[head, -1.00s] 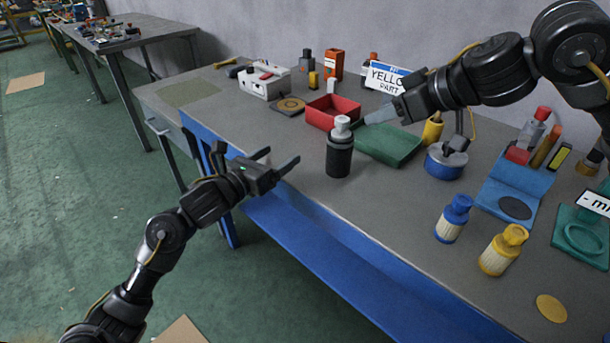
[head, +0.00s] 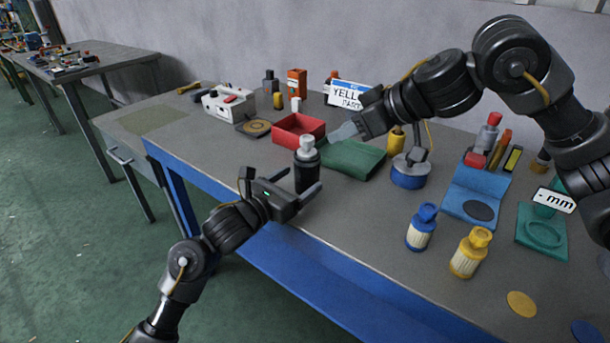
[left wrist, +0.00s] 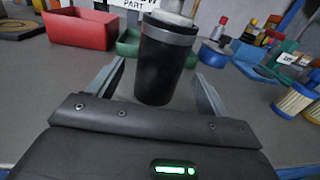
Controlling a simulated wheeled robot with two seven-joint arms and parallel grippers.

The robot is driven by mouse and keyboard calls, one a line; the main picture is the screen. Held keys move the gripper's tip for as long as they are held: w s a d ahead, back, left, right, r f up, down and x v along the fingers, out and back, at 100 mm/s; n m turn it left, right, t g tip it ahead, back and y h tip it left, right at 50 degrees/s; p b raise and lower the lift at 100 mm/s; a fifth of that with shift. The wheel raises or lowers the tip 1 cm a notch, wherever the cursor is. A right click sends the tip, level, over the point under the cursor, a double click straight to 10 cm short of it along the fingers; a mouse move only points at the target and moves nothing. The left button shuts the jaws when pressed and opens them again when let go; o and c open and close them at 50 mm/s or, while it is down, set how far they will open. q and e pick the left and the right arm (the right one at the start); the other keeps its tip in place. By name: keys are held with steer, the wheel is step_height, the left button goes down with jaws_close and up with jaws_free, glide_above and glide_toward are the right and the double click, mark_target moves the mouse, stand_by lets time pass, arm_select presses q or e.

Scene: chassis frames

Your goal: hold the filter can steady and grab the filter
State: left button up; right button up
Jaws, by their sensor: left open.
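The filter can (head: 306,178) is a black cylinder standing upright near the front edge of the grey bench. A pale grey-white filter top (head: 307,147) sticks up out of it. In the left wrist view the can (left wrist: 165,65) stands between the two fingers, with gaps at its sides. My left gripper (head: 303,181) is open and low around the can. My right gripper (head: 342,132) is to the right of the filter top and apart from it. Its fingers overlap in the head view, so its opening is unclear.
A blue round base (head: 408,177), a blue-capped bottle (head: 421,229) and a yellow-capped bottle (head: 469,255) stand to the right.

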mark_target(299, 180)
arm_select(q)
steer(key=shift+x, duration=2)
steer(key=c, duration=1.1)
